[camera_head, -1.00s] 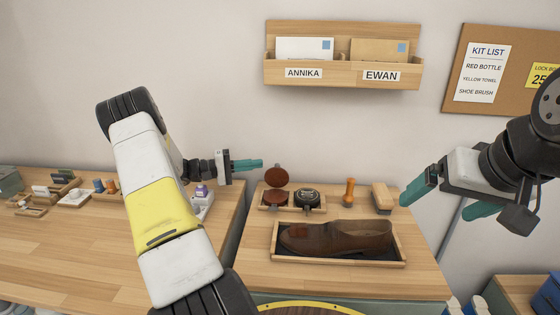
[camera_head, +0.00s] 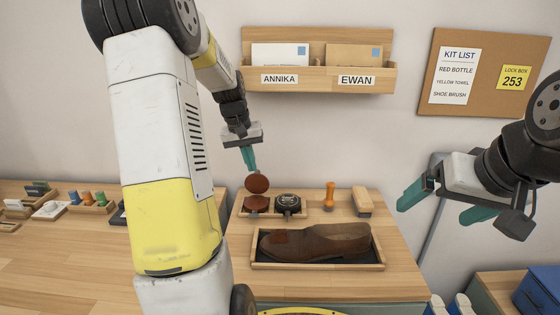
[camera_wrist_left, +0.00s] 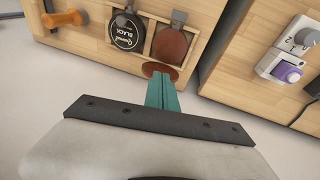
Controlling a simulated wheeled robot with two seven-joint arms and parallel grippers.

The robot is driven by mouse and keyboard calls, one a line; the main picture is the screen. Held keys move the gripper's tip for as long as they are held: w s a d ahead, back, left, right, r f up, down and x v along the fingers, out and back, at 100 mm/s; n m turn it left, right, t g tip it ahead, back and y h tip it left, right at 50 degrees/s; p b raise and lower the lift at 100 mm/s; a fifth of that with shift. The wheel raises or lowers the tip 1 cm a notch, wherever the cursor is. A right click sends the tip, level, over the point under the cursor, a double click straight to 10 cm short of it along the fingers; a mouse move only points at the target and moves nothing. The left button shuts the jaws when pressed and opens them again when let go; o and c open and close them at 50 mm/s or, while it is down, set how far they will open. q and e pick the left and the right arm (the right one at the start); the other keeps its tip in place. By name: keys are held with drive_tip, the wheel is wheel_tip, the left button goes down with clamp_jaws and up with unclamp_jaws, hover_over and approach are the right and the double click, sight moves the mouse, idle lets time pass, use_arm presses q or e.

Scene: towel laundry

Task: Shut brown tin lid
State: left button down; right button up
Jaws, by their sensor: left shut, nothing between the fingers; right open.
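The brown tin (camera_head: 257,204) sits in the left compartment of a small wooden tray, and its round brown lid (camera_head: 257,183) stands raised at the tin's back. The tin (camera_wrist_left: 170,45) and lid (camera_wrist_left: 160,69) also show in the left wrist view. My left gripper (camera_head: 249,160) is shut and empty, pointing down just above and behind the lid. In the left wrist view its fingertips (camera_wrist_left: 161,85) come right up to the lid; I cannot tell whether they touch. My right gripper (camera_head: 437,203) is open and empty at the right, away from the tin.
A black tin (camera_head: 288,203) stands in the tray beside the brown one. An orange-handled tool (camera_head: 330,196) and a brush (camera_head: 362,203) are to the right. A brown shoe (camera_head: 318,242) lies in a tray in front. The letter rack (camera_head: 320,85) hangs above.

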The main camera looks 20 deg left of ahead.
use_arm(q)
wheel_tip(320, 180, up, 6)
drive_tip(key=w+t+y, duration=0.2)
drive_tip(key=w, duration=0.1)
hover_over(257, 181)
drive_tip(key=w+a, duration=0.1)
drive_tip(key=w, duration=0.3)
drive_tip(key=shift+m+y, duration=0.3)
wheel_tip(257, 181, down, 9)
drive_tip(key=shift+s+a+f, duration=0.15)
